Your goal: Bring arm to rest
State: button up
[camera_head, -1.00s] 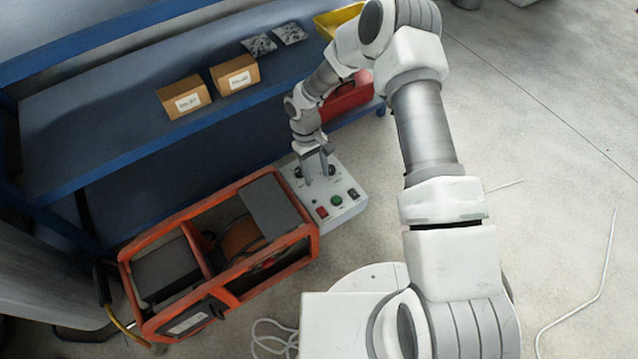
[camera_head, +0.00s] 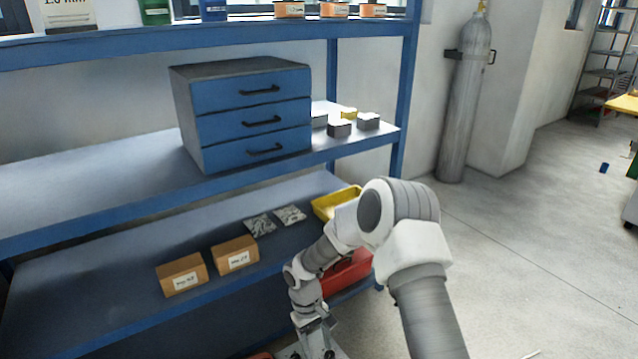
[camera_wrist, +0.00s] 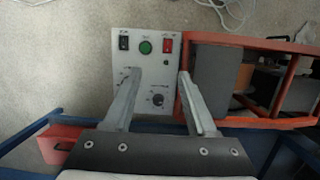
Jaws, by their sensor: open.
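My gripper (camera_wrist: 162,105) is open and empty in the wrist view. Its two fingers reach out over a light grey control panel (camera_wrist: 128,55). The panel has a black switch (camera_wrist: 124,43), a green button (camera_wrist: 146,47), a red switch (camera_wrist: 167,45) and a dark knob (camera_wrist: 157,100). One finger covers part of the panel; I cannot tell whether the fingers touch it. In the head view my gripper (camera_head: 316,340) is low at the bottom edge, below the shelf front, with the arm bent down to it. The panel is mostly cut off there.
An orange-framed machine (camera_wrist: 272,43) stands beside the panel. A blue drawer unit (camera_head: 250,120) sits above. A gas cylinder (camera_head: 466,100) stands by the wall. Floor at right is open.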

jog(key=s+d+r+m+t, duration=0.15)
jog(key=d+r, duration=0.25)
jog(key=r, duration=0.9)
jog(key=s+d+r+m+t, duration=0.15)
jog(key=d+r, duration=0.35)
jog(key=r, duration=0.7)
jog(key=s+d+r+m+t+y, duration=0.1)
jog(key=s+d+r+m+t, duration=0.15)
jog(key=s+r, duration=0.55)
jog(key=s+d+r+m+t+y, duration=0.1)
jog(key=s+d+r+t, duration=0.15)
jog(key=s+r, duration=0.6)
notch_tip(320, 180, up, 12)
jog(key=s+p, duration=0.2)
jog(key=p, duration=1.2)
jog(key=shift+s+d+r+p, duration=0.25)
jog(key=shift+s+d+p, duration=0.05)
jog(key=shift+s+p, duration=0.1)
jog(key=shift+f, duration=0.1)
jog(key=shift+c, duration=0.6)
jog(key=shift+a, duration=0.2)
